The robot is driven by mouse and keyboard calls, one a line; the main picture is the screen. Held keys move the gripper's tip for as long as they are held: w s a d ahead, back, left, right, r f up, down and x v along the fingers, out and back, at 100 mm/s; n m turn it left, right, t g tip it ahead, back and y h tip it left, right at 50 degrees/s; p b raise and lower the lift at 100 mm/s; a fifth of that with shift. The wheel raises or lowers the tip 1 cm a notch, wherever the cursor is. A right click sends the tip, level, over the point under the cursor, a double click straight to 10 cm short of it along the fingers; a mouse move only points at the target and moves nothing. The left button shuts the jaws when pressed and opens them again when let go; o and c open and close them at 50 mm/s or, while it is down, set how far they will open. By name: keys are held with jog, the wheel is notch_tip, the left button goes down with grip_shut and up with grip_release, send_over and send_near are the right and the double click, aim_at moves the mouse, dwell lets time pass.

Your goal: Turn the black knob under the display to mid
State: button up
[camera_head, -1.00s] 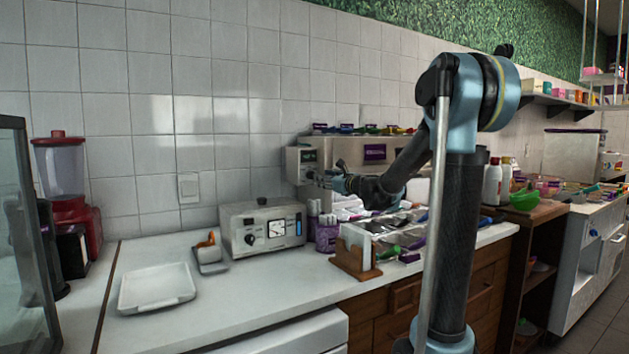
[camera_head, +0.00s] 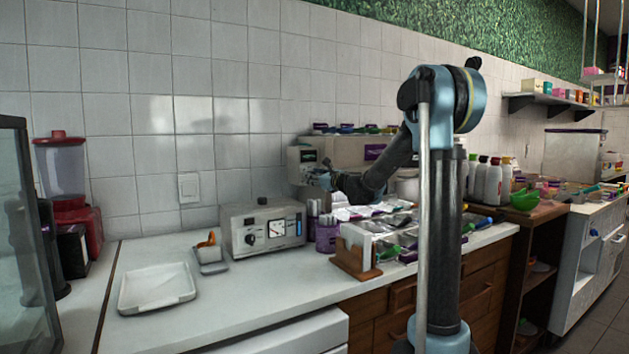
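A pale machine (camera_head: 293,172) stands against the tiled wall, with a small dark green display (camera_head: 308,155) on its front. My gripper (camera_head: 316,178) is close in front of the panel just below this display. The black knob there is hidden or too small to make out behind the gripper. I cannot tell whether my fingers touch it, or whether they are open or shut. The knob's setting cannot be read.
A grey device (camera_head: 262,227) with its own black knob and white dial stands nearer on the counter. A purple cup (camera_head: 326,236), a wooden holder (camera_head: 357,262) and topping trays (camera_head: 385,236) lie below my arm. A white tray (camera_head: 157,302) sits at left.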

jog(key=c, duration=0.6)
jog(key=n, duration=0.5)
jog(key=shift+n+h, duration=0.3)
jog(key=n, duration=0.6)
jog(key=shift+s, duration=0.2)
jog(key=n+h, duration=0.1)
jog(key=n, duration=0.4)
jog(key=shift+a+n, duration=0.1)
jog(key=shift+n, duration=0.3)
jog(key=n, duration=0.5)
jog(key=shift+t+h, duration=0.3)
